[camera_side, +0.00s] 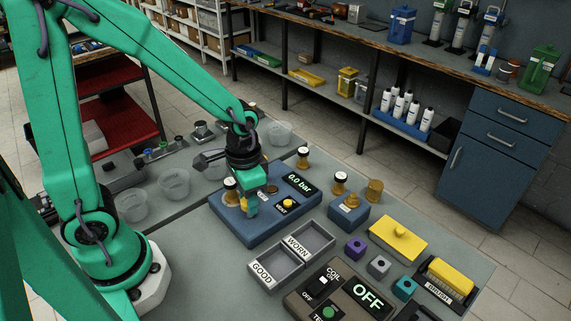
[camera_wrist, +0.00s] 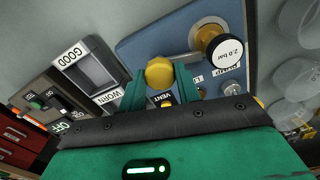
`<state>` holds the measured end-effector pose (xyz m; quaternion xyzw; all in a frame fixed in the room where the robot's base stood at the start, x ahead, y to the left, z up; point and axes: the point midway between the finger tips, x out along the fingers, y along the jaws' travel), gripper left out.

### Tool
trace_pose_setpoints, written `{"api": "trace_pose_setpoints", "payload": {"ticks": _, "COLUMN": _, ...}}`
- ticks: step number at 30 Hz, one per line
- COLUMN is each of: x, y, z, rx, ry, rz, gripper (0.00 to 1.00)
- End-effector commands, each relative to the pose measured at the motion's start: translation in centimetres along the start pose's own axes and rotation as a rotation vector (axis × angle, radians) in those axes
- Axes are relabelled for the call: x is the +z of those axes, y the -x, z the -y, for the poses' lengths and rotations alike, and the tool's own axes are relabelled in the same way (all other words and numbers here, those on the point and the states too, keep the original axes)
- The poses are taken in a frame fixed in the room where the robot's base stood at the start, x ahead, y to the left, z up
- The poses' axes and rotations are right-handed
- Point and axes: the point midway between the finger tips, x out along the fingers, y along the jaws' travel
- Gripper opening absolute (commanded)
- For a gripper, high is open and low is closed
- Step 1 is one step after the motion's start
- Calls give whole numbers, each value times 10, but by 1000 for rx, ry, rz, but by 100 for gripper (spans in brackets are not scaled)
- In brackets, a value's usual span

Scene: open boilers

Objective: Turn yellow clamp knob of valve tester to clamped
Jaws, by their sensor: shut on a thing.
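The valve tester (camera_side: 222,214) is a blue slab with a display reading 0.0 bar (camera_side: 300,181); its blue face also shows in the wrist view (camera_wrist: 140,47). The yellow clamp knob (camera_wrist: 160,72) sits between the two teal fingertips of my gripper (camera_wrist: 160,80), which is shut on it. In the side view my gripper (camera_side: 251,203) points down over the tester's left half and hides most of the knob. I cannot read the knob's angle. A brass valve with a black collar and a white 2.0 bar top (camera_wrist: 228,52) stands on the tester close to my gripper.
A yellow vent button (camera_side: 288,203) is on the tester near the display. GOOD (camera_side: 266,285) and WORN (camera_side: 325,236) trays lie in front. A blue block (camera_side: 347,218) with a brass part stands to the right. Clear cups (camera_side: 132,206) stand at the left.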

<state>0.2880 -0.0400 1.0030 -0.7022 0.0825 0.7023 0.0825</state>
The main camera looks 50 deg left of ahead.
Motion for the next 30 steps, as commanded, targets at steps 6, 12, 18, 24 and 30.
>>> {"api": "trace_pose_setpoints", "payload": {"ticks": 6, "x": 0, "y": 1, "z": 0, "rx": 0, "ry": 148, "rz": 0, "gripper": 10}}
{"api": "trace_pose_setpoints", "payload": {"ticks": 12, "x": 0, "y": 1, "z": 0, "rx": 0, "ry": 224, "rz": 0, "gripper": 10}}
{"api": "trace_pose_setpoints", "payload": {"ticks": 18, "x": 0, "y": 1, "z": 0, "rx": 0, "ry": 250, "rz": 0, "gripper": 10}}
{"api": "trace_pose_setpoints", "payload": {"ticks": 24, "x": 0, "y": 1, "z": 0, "rx": 0, "ry": 251, "rz": 0, "gripper": 10}}
{"api": "trace_pose_setpoints", "payload": {"ticks": 30, "x": 0, "y": 1, "z": 0, "rx": 0, "ry": 251, "rz": -1, "gripper": 48}}
